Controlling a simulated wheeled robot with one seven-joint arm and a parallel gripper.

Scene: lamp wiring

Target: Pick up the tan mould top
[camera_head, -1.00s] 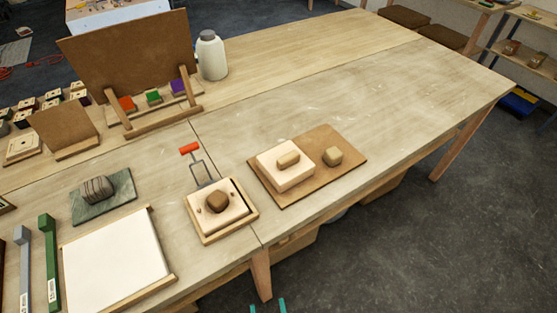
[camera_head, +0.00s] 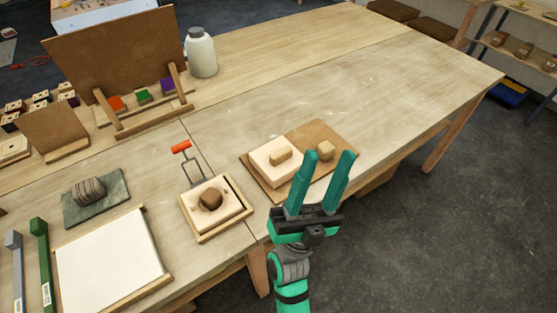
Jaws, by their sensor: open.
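A pale cream mould block with a tan knob on top (camera_head: 268,166) sits on the left part of a brown board (camera_head: 330,133). A small tan block (camera_head: 326,150) lies on the board to its right. I cannot tell for sure which of these tan pieces is the mould top. My gripper (camera_head: 329,157) is open and empty, its two green fingers pointing up the picture. In the picture its fingertips lie beside the small tan block and cover part of the board. I cannot tell its height above the board.
A cream block with a brown lump (camera_head: 211,199) sits in a wooden tray with a red-handled wire tool (camera_head: 181,147) behind it. A white panel (camera_head: 108,260) and a grey stone on a slate (camera_head: 112,204) are left. The table's right side is clear.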

